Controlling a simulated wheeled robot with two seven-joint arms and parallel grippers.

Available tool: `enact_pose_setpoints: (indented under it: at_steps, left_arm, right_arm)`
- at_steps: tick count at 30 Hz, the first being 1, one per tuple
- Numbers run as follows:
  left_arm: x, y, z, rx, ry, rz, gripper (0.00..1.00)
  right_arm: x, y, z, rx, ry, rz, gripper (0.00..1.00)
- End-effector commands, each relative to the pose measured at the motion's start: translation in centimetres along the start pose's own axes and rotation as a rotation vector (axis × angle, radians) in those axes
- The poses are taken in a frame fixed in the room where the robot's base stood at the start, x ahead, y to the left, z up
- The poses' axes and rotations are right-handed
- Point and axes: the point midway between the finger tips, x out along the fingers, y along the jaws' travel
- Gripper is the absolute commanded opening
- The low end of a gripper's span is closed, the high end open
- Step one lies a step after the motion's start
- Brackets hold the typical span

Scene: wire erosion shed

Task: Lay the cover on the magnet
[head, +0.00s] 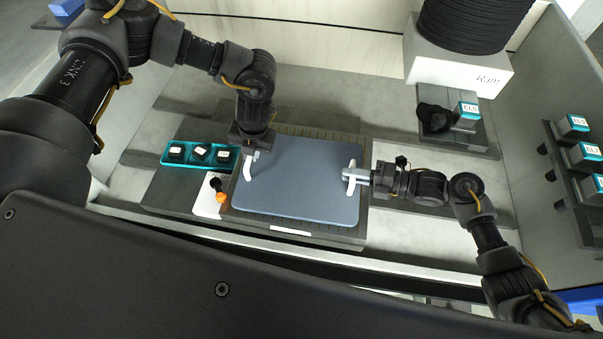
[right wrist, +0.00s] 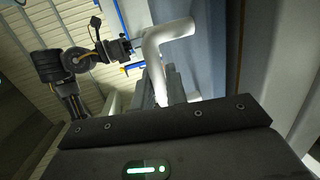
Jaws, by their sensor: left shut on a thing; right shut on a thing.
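The cover (head: 300,180) is a flat blue-grey plate with rounded corners and a white handle at each side. My left gripper (head: 252,157) is shut on the left handle (head: 250,168). My right gripper (head: 353,175) is shut on the right handle (head: 349,188), which also shows as a bent white bar in the right wrist view (right wrist: 164,45). The magnet (head: 312,133) is a dark grooved block under the cover; its back strip and front edge show, and the rest is hidden. I cannot tell whether the cover touches it or hangs just above.
A teal tray (head: 163,160) with three black labelled blocks stands left of the magnet. A white box (head: 205,206) with an orange and black knob (head: 220,196) stands close to the cover's front left corner. A ram (head: 455,70) hangs at the back right. Labelled holders (head: 582,153) line the right wall.

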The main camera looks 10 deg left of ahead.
Motion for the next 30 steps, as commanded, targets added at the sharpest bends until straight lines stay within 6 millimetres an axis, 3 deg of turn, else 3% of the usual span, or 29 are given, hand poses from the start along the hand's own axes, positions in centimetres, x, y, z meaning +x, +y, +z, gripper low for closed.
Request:
enact_pose_setpoints:
  at_steps: [2, 3, 8, 20, 30]
  left_arm:
    - [0.8, -0.1, 0.1, 0.000, -0.001, 0.001, 0.00]
    - [0.9, -0.1, 0.0, 0.000, 0.000, 0.001, 0.15]
    - [0.6, -0.1, 0.0, 0.000, 0.000, 0.001, 0.36]
    - [-0.4, -0.2, 0.1, 0.000, -0.001, -0.002, 0.36]
    - [-7.1, -0.1, 0.1, 0.001, -0.004, -0.002, 0.36]
  right_arm:
    - [0.1, -0.7, 0.1, -0.002, -0.001, 0.003, 0.00]
    - [0.1, -0.9, 0.0, 0.000, -0.001, -0.001, 0.15]
    - [0.1, -0.6, 0.0, 0.000, -0.001, -0.001, 0.36]
    - [0.1, -0.6, 0.0, 0.000, 0.000, 0.000, 0.36]
    - [0.1, -0.6, 0.0, 0.000, 0.000, 0.000, 0.36]
